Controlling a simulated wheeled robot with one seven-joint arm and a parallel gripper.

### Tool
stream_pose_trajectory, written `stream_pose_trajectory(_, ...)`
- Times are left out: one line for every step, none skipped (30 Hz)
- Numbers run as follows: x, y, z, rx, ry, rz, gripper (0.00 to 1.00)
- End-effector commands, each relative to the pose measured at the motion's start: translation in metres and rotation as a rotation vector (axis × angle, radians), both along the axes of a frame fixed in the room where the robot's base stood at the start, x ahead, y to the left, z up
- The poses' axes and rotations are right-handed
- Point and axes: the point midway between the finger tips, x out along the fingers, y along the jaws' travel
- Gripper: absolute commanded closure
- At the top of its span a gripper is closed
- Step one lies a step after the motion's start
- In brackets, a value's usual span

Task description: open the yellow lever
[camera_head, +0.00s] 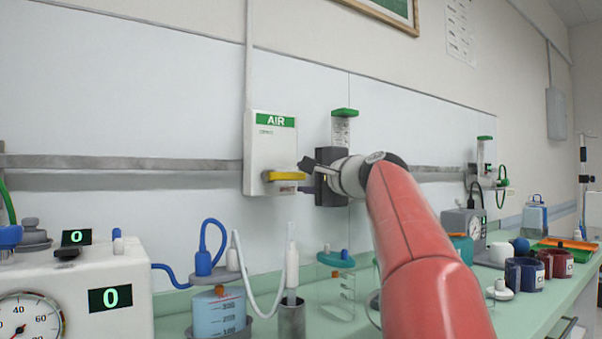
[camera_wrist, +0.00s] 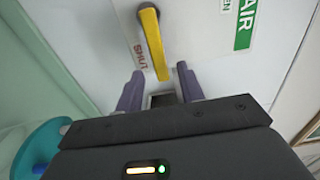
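The yellow lever (camera_head: 285,176) lies horizontally on the front of the white AIR box (camera_head: 262,140) on the wall. In the wrist view the yellow lever (camera_wrist: 153,42) runs from a pivot near the top down towards the fingers, beside the printed word SHUT. My gripper (camera_head: 306,175) is just right of the lever's free end in the head view. In the wrist view my gripper (camera_wrist: 160,85) has its two purple-grey fingers apart, with the lever's tip near the gap between them. No grip on the lever shows. Whether a finger touches it I cannot tell.
A grey rail (camera_head: 120,162) runs along the wall behind the box. Below, the green counter (camera_head: 535,291) carries a gauge machine (camera_head: 75,295), a blue-liquid jar (camera_head: 218,312) and several dark cups at the right. A teal disc (camera_wrist: 38,150) shows lower left in the wrist view.

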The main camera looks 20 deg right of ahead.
Motion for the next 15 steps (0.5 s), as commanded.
stream_pose_trajectory(0.007, 0.001, 0.001, 0.001, 0.001, 0.002, 0.62)
stream_pose_trajectory(0.010, 0.002, 0.001, 0.001, 0.001, 0.001, 0.62)
stream_pose_trajectory(0.013, 0.002, 0.001, 0.000, 0.000, 0.000, 0.62)
stream_pose_trajectory(0.015, 0.003, 0.001, 0.000, 0.000, 0.000, 0.62)
stream_pose_trajectory(0.017, 0.003, 0.001, 0.000, 0.000, 0.000, 0.62)
stream_pose_trajectory(0.018, 0.004, 0.001, 0.000, 0.000, 0.000, 0.62)
stream_pose_trajectory(0.019, 0.004, 0.001, 0.000, 0.000, 0.000, 0.62)
stream_pose_trajectory(0.020, 0.004, 0.000, 0.000, 0.000, 0.000, 0.62)
stream_pose_trajectory(0.020, 0.004, 0.000, 0.000, 0.000, 0.000, 0.62)
stream_pose_trajectory(0.020, 0.004, 0.000, 0.000, 0.000, 0.000, 0.62)
stream_pose_trajectory(0.020, 0.004, 0.000, 0.000, 0.000, 0.000, 0.62)
stream_pose_trajectory(0.020, 0.004, 0.000, 0.000, 0.000, 0.000, 0.62)
stream_pose_trajectory(0.020, 0.004, 0.000, 0.000, 0.000, 0.000, 0.62)
stream_pose_trajectory(0.020, 0.004, 0.000, 0.000, 0.000, 0.000, 0.62)
stream_pose_trajectory(0.020, 0.004, 0.000, 0.000, 0.000, 0.000, 0.66)
